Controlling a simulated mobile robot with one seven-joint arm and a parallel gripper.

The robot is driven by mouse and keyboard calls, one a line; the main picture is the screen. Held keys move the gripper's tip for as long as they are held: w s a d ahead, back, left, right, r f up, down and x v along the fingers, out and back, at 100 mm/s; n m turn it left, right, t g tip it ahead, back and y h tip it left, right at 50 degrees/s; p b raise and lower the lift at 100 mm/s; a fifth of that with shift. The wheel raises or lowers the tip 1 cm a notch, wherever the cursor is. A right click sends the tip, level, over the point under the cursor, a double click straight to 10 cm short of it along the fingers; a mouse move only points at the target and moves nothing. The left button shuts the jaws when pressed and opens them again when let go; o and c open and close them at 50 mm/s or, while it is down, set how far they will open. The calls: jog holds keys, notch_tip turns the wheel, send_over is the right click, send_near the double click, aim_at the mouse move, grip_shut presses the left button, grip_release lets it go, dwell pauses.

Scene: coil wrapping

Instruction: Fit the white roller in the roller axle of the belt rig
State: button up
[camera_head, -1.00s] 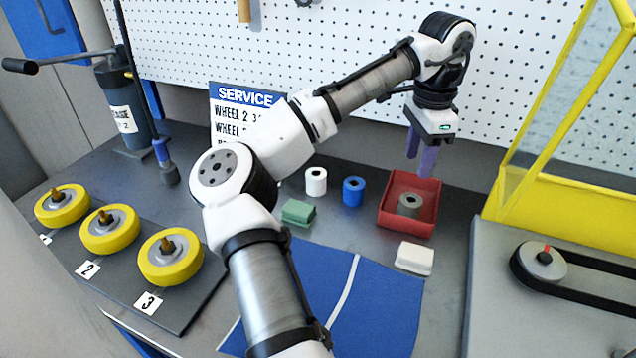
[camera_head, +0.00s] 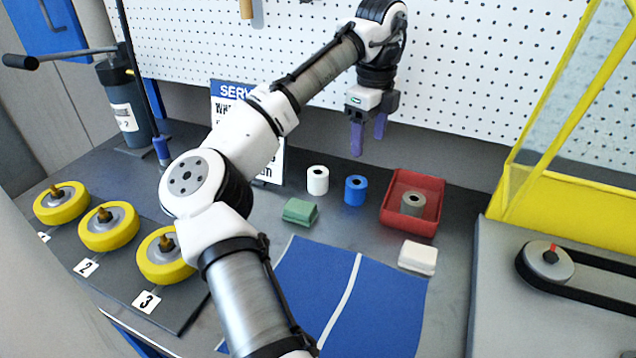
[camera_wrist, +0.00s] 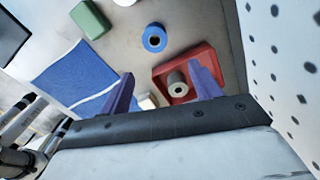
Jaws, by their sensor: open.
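The white roller (camera_head: 317,180) stands upright on the grey bench, left of the blue roller (camera_head: 355,190). In the wrist view the white roller (camera_wrist: 126,2) shows only partly at the top edge. A grey roller (camera_head: 412,204) stands in the red tray (camera_head: 437,200). My gripper (camera_head: 368,146) is open and empty, raised above the bench behind the blue roller. In the wrist view its two purple fingers (camera_wrist: 164,88) stand apart with nothing held. The belt rig (camera_head: 545,320) is at the right, with a black belt around a grey pulley (camera_head: 546,258) that has a red mark.
A green block (camera_head: 300,211), a white block (camera_head: 417,256) and a blue mat (camera_head: 310,285) lie in front of the rollers. Yellow wheels (camera_head: 110,232) sit at the left. A yellow guard frame (camera_head: 560,205) rises by the rig, and a pegboard stands behind.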

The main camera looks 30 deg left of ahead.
aim_at(318, 179)
jog(key=s+a+m+b, duration=0.1)
jog(key=s+a+m, duration=0.2)
jog(key=a+m, duration=0.65)
jog(key=shift+n, duration=0.35)
notch_tip(318, 179, down, 8)
jog(key=shift+f+b, duration=0.25)
jog(key=shift+b, duration=0.1)
jog(key=shift+w+a+f+p, duration=0.1)
jog(key=shift+f+p, duration=0.25)
jog(key=shift+f, duration=1)
jog(key=shift+a+f+p, duration=0.1)
jog(key=shift+f+p, duration=0.25)
jog(key=shift+f, duration=0.95)
jog(key=c, duration=1.1)
